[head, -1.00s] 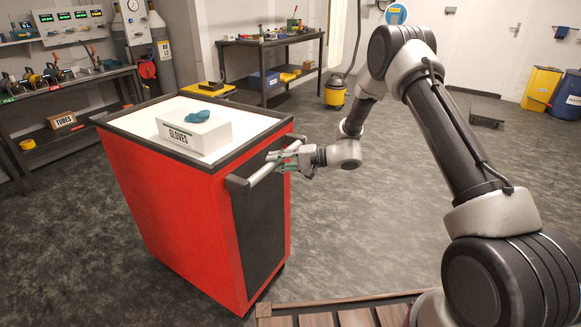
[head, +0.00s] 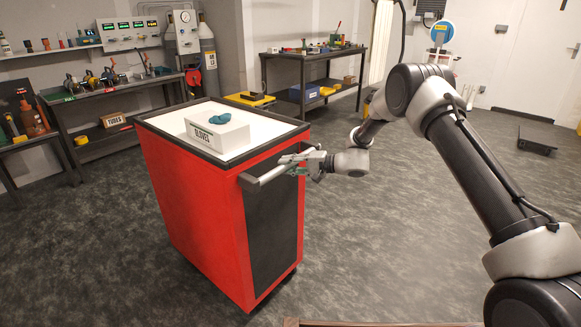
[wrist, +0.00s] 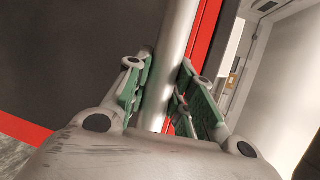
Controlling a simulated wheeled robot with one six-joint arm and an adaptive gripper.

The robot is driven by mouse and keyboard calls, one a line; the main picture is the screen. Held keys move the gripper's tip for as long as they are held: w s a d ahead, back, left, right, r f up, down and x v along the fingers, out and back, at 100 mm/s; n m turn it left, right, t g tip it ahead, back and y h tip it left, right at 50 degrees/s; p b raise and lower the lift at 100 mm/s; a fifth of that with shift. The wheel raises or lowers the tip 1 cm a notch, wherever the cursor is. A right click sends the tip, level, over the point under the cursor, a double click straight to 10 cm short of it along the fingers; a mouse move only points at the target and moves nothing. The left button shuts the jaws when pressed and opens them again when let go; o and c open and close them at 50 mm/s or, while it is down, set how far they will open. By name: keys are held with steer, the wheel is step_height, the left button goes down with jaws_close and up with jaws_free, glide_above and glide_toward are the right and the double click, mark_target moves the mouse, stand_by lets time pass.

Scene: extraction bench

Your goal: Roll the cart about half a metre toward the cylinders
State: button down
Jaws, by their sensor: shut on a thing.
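The red cart (head: 195,210) stands on the floor left of the middle in the head view, with a white top and a dark end panel (head: 272,228). Its grey handle bar (head: 264,181) runs along the near end. My gripper (head: 304,160) is shut on the handle; in the wrist view the bar (wrist: 175,50) passes between the green-padded fingers (wrist: 165,95). The grey cylinders (head: 207,50) stand at the back wall beyond the cart, beside a gauge panel (head: 186,32). A gap of floor between cart and cylinders is mostly hidden by the cart.
A white gloves box (head: 217,138) with a teal glove sits on the cart. A dark bench (head: 118,90) stands at the left, another (head: 318,55) at the back. A yellow-black item (head: 250,99) lies behind the cart. A low dark platform (head: 536,146) is at the right. The floor in front is open.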

steer(key=c, duration=1.2)
jaws_free()
steer(key=v, duration=1.2)
